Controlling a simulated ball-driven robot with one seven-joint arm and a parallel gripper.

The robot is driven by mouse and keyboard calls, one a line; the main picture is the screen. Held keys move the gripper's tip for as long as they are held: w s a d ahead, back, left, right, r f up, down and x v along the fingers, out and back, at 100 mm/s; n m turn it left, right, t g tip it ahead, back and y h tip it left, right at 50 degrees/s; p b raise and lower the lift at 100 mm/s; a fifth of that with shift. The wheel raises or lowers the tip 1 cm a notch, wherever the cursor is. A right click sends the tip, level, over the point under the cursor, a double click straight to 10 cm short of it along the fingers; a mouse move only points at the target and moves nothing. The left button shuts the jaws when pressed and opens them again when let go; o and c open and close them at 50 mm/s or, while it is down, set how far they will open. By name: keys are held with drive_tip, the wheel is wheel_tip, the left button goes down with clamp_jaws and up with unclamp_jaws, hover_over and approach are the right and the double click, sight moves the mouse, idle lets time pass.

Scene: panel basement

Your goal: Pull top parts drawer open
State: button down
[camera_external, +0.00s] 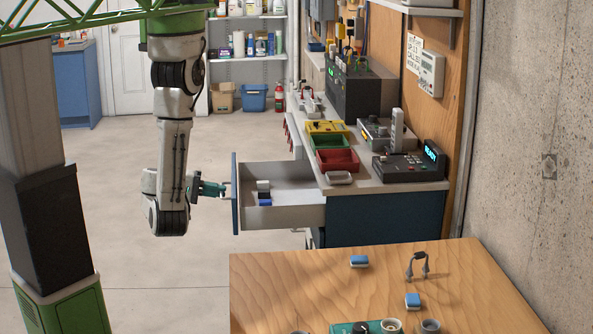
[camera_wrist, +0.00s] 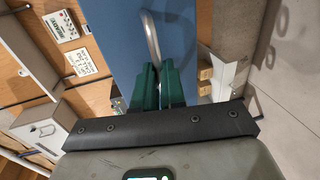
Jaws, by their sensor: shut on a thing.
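The top parts drawer (camera_external: 275,218) is pulled well out of the blue bench cabinet (camera_external: 385,220) in the external view. Its blue front faces left, and a small blue and light item (camera_external: 264,196) lies inside. My gripper (camera_external: 222,189) is at the outer side of the drawer front, level with its handle. In the wrist view my green fingers (camera_wrist: 159,82) are closed on the curved metal handle (camera_wrist: 152,40), with the blue drawer front (camera_wrist: 125,45) behind it.
A wooden table (camera_external: 300,285) with blue-and-white blocks and small parts stands in the foreground. The bench top holds a red bin (camera_external: 337,161), a green bin (camera_external: 328,142) and a black device (camera_external: 410,167). Open concrete floor (camera_external: 110,190) lies around and left of my arm.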

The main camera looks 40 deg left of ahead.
drive_tip(key=shift+s+a, duration=0.3)
drive_tip(key=shift+s, duration=0.05)
drive_tip(key=c, duration=1.2)
unclamp_jaws()
drive_tip(key=v, duration=1)
drive_tip(key=shift+s+a+b, duration=0.2)
drive_tip(key=shift+a+b, duration=0.1)
drive_tip(key=shift+b, duration=0.05)
